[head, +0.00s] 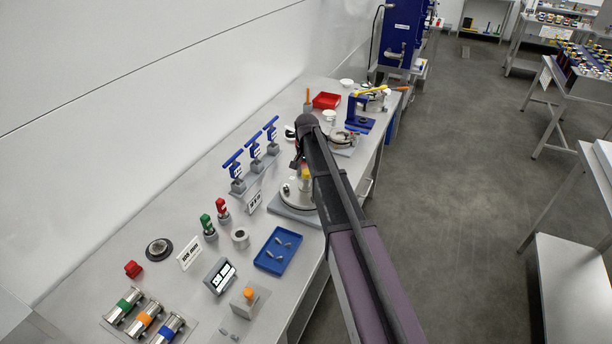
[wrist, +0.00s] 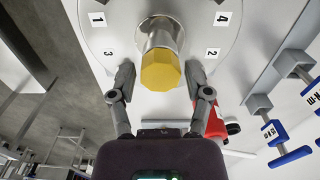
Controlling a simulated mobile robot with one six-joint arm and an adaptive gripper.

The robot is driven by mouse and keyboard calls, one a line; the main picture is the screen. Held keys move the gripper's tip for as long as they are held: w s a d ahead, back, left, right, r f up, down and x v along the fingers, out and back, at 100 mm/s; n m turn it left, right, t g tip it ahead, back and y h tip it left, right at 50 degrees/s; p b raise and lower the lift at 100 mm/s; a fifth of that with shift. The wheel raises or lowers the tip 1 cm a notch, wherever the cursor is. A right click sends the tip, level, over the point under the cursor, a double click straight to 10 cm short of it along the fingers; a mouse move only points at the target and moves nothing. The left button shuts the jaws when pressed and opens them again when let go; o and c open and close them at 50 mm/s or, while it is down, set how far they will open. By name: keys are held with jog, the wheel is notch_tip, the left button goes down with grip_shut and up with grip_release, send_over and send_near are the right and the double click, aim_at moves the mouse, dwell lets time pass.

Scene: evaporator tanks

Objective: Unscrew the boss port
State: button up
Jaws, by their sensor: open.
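The boss port has a yellow faceted cap (wrist: 161,72) on a shiny metal neck (wrist: 160,36). It stands on a round white plate (wrist: 110,42) marked with the numbers 1 to 4. In the head view the yellow cap (head: 306,174) shows beside my arm, above the plate (head: 296,203) on the bench. My gripper (wrist: 161,80) is open, with one finger on each side of the cap. A gap shows between each fingertip and the cap, so the fingers look apart from it. In the head view my arm hides most of the gripper and part of the plate.
Blue-handled valves (head: 254,150) stand left of the plate. A blue tray (head: 278,250) with small parts and green and red knobbed pieces (head: 206,222) lie nearer. A blue stand (head: 358,113) and red bin (head: 326,101) are farther along the bench. The floor (head: 450,190) at right is clear.

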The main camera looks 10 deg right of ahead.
jog(key=shift+m, duration=0.3)
jog(key=m, duration=0.3)
jog(key=shift+m, duration=0.8)
jog(key=shift+m, duration=2.6)
jog(key=shift+m, duration=2.6)
